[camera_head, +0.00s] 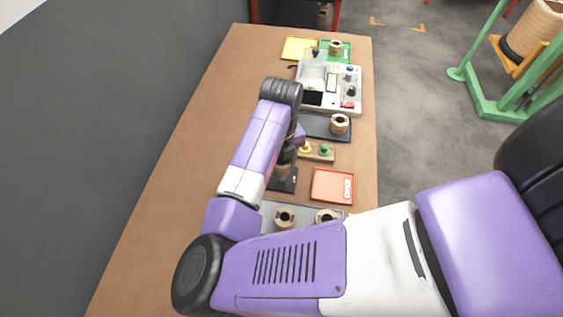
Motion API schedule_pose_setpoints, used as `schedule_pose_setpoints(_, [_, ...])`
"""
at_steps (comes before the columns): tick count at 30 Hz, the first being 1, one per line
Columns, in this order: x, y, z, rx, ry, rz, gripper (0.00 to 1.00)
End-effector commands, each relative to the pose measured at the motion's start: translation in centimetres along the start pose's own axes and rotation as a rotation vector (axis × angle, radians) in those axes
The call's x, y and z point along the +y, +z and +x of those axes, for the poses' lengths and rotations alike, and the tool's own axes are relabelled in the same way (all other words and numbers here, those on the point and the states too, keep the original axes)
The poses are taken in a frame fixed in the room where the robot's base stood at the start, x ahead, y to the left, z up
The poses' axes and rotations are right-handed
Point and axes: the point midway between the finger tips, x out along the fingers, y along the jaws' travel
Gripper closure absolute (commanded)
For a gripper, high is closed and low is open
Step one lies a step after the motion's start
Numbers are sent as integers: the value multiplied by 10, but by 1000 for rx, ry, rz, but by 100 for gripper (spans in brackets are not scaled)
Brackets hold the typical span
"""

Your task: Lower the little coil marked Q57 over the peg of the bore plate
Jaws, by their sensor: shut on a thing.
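My gripper (285,160) points down at the middle of the bench, partly hidden behind my own arm. It is shut on a small tan coil (283,171), of which only a part shows. The coil is at a small dark plate (290,185), which looks like the bore plate. Its peg is hidden, so I cannot tell whether the coil is around it or above it. The mark Q57 cannot be read on any coil.
A grey tray (268,204) with two coils lies nearer. An orange-red tray (333,185) lies right, a wooden block with knobs (318,154) beyond. Farther are a dark tray (312,127) with a coil, an instrument (342,102), and yellow and green mats. The bench's left side is clear.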

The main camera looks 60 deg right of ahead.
Motion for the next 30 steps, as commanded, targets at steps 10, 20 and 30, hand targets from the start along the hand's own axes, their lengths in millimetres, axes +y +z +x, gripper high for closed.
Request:
schedule_pose_setpoints(10, [0,0,1,0,-1,0,96])
schedule_pose_setpoints(20, [0,0,11,0,0,1,96])
schedule_pose_setpoints(30, [0,0,22,0,0,0,96])
